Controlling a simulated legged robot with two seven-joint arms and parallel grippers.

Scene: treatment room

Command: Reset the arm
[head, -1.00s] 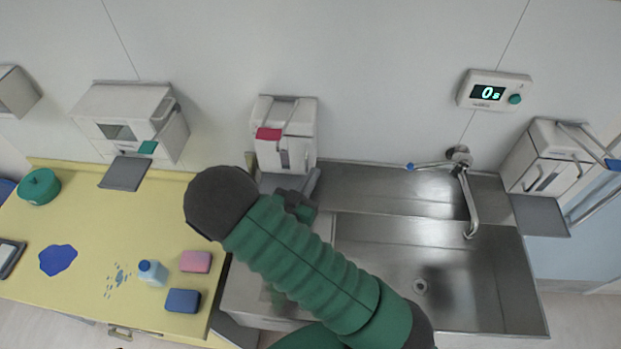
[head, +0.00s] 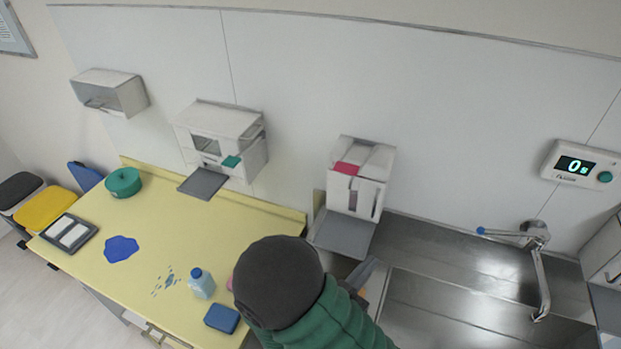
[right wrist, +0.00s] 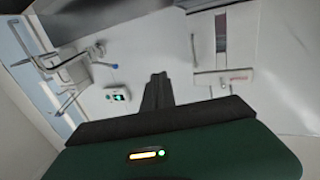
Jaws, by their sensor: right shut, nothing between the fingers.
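My right arm, green with a dark grey rounded joint, comes up from the bottom of the head view. My right gripper shows only in part behind it, near the sink's left edge (head: 366,272). In the right wrist view the dark fingers of my right gripper (right wrist: 158,80) are together and empty, pointing towards the wall. Nothing is seen touching them. My left gripper is in neither view.
A yellow counter (head: 190,236) holds a blue-capped bottle (head: 202,284), a blue sponge (head: 222,318), a green round container (head: 123,182) and a grey tray (head: 69,233). Dispensers (head: 357,180) hang on the wall. The steel sink (head: 450,310) and tap (head: 538,275) are at right.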

